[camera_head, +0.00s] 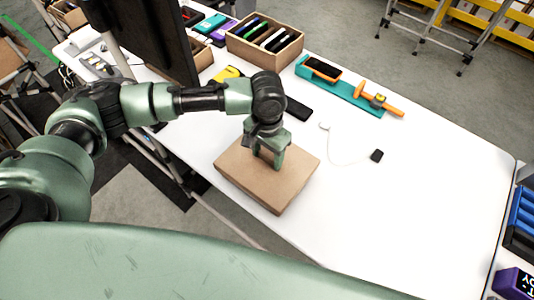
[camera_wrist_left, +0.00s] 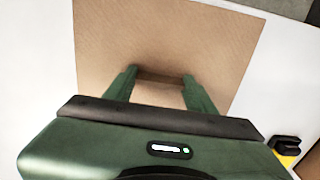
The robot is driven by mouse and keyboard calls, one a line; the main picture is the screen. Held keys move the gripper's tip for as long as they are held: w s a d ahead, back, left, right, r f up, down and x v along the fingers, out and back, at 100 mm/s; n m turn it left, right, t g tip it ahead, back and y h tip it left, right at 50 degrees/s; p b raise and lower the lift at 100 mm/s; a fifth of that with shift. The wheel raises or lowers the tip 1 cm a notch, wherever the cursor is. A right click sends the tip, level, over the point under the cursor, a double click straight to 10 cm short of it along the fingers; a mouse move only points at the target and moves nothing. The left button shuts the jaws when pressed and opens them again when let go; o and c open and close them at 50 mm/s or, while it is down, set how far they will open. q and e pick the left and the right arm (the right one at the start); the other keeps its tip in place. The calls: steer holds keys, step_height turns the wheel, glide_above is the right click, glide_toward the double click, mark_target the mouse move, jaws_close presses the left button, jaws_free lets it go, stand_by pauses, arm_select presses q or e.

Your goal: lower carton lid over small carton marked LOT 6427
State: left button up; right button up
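The brown carton lid (camera_head: 236,166) is a wide, shallow box shape at the middle of the table in the head view. Its flat top also fills much of the left wrist view (camera_wrist_left: 210,35). My left gripper (camera_head: 266,160) points down at the top of the lid. In the left wrist view its two fingers (camera_wrist_left: 160,88) stand apart with a small brown raised block between them, and they appear closed on it. The small carton and the marking LOT 6427 do not show; anything under the lid is hidden. My right gripper is not in view.
An open brown box (camera_head: 264,43) with several dark items stands at the back. A teal tray (camera_head: 340,86) with orange tools lies to its right. A small black object (camera_head: 377,155) on a thin cord lies right of the lid. The table's right part is clear.

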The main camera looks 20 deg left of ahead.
arm_select(q)
steer(key=o, duration=0.4)
step_height(320, 180, up, 7)
steer(key=shift+b, duration=0.75)
steer(key=shift+r, duration=0.4)
step_height(320, 180, up, 7)
steer(key=p, duration=0.9)
